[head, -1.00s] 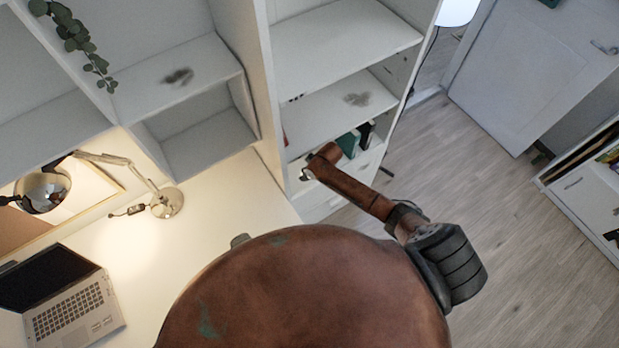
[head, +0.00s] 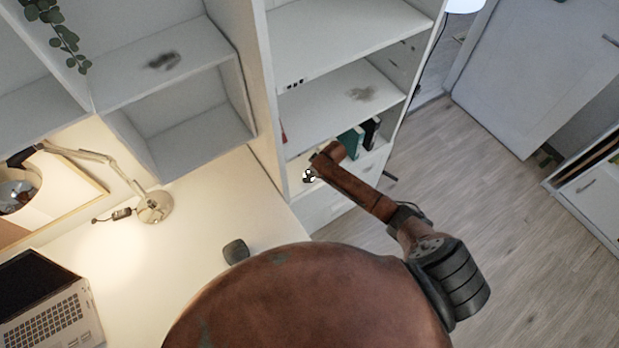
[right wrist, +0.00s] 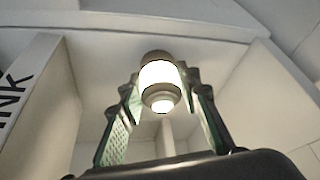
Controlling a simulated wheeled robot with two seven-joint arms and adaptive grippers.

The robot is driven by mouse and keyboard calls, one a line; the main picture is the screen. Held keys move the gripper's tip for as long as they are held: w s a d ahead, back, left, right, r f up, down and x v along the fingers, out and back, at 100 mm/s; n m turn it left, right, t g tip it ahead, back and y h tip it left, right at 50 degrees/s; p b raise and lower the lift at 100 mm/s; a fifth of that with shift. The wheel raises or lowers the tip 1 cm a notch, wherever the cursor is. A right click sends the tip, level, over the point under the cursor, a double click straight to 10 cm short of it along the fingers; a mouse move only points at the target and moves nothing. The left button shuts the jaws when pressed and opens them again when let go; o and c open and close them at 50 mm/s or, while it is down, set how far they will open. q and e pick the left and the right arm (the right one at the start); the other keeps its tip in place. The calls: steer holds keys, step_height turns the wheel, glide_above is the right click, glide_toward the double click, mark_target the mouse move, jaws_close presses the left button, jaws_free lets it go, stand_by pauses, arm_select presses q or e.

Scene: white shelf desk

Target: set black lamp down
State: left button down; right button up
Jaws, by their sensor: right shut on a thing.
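In the right wrist view, my right gripper (right wrist: 162,88) is shut on the black lamp (right wrist: 155,56). The lamp is small, with a dark cap, a glowing white middle and a dark ring below it. It sits between the two green-padded fingertips. Pale shelf panels surround it in that view, and I cannot tell whether it touches a surface. In the head view, my rust-brown arm reaches toward the right-hand shelf unit; I cannot make out the lamp clearly there. My left gripper is not in view.
The white shelf unit (head: 330,98) has an empty marked middle shelf and books (head: 352,141) below. The desk (head: 200,240) bears a laptop (head: 45,305), a dark mouse (head: 236,252) and a lit beige desk lamp (head: 154,206). Wooden floor is open at right.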

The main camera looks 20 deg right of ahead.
steer(key=shift+f, duration=0.55)
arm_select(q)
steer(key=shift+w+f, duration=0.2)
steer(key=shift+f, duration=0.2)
arm_select(e)
steer(key=shift+r, duration=0.15)
steer(key=o, duration=1.2)
steer(key=shift+c, duration=0.2)
steer(key=shift+r, duration=0.15)
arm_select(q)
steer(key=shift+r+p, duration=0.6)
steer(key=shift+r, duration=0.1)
arm_select(e)
steer(key=v, duration=0.7)
